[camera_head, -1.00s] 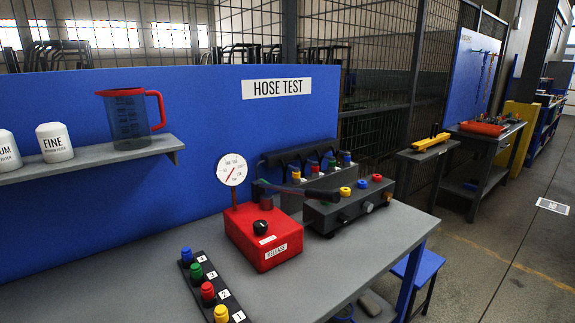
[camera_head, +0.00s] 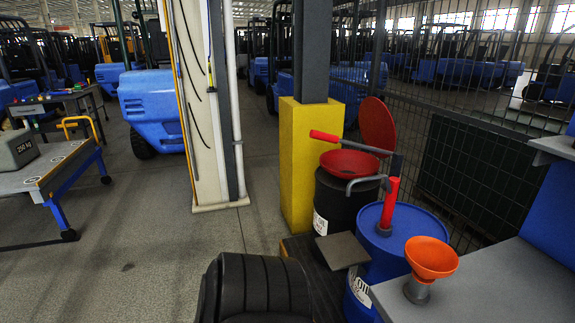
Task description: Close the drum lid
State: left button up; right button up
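A black drum (camera_head: 338,207) with a white label stands in the camera_head view, right of centre, beside a yellow post guard. A red funnel-like top (camera_head: 349,164) sits on it. A round red lid (camera_head: 378,124) stands raised, nearly upright, at the back right of this top, so it is open. A blue drum (camera_head: 400,243) stands in front and to the right, with a grey and red hand pump (camera_head: 389,204) on it. The pump's red-gripped lever crosses in front of the black drum's top and lid. Neither of my grippers is in view.
A grey bench (camera_head: 490,285) with an orange funnel (camera_head: 431,257) fills the lower right. A black ribbed object (camera_head: 255,288) is at bottom centre. The yellow post guard (camera_head: 297,150) stands left of the drums. A cart (camera_head: 50,170) is at left; open floor lies between.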

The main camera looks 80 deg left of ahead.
aim_at(376, 125)
jog(key=u, duration=2.1)
jog(key=k, duration=0.7)
jog(key=u, duration=0.65)
jog(key=i, duration=1.25)
jog(key=u, duration=0.6)
jog(key=i, duration=1.7)
jog(key=z, duration=0.95)
jog(key=i, duration=0.9)
jog(key=z, duration=0.55)
